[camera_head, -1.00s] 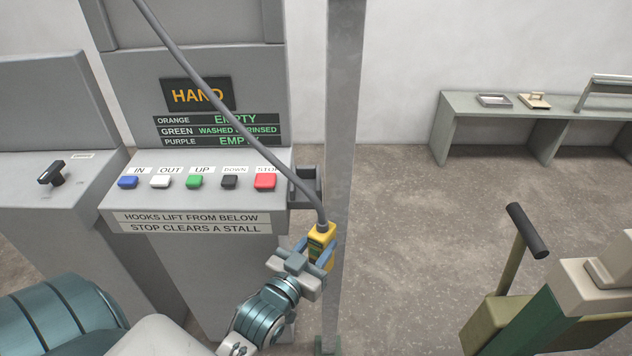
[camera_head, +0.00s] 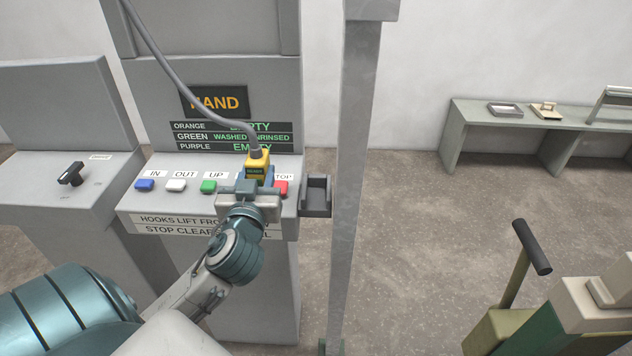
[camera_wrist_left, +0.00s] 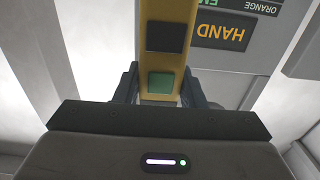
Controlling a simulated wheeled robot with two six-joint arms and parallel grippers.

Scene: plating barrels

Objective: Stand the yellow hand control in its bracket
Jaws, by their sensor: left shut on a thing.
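The yellow hand control (camera_head: 258,161) hangs from a grey cable and is gripped by my left gripper (camera_head: 253,180). It is held upright above the button panel, in front of the screen's lower edge. In the left wrist view the hand control (camera_wrist_left: 167,60) stands between the two fingers (camera_wrist_left: 158,90), with a dark button and a green one facing the camera. The bracket (camera_head: 317,195) is a dark grey open holder on the right side of the console, and it looks empty. My gripper is to its left and apart from it. My right gripper is not in view.
The console panel (camera_head: 140,203) has blue, white, green and red buttons; my gripper hides part of the row. A grey post (camera_head: 352,180) stands just right of the bracket. A bench (camera_head: 470,115) is at the back right. A green cart with a dark handle (camera_head: 532,247) is at lower right.

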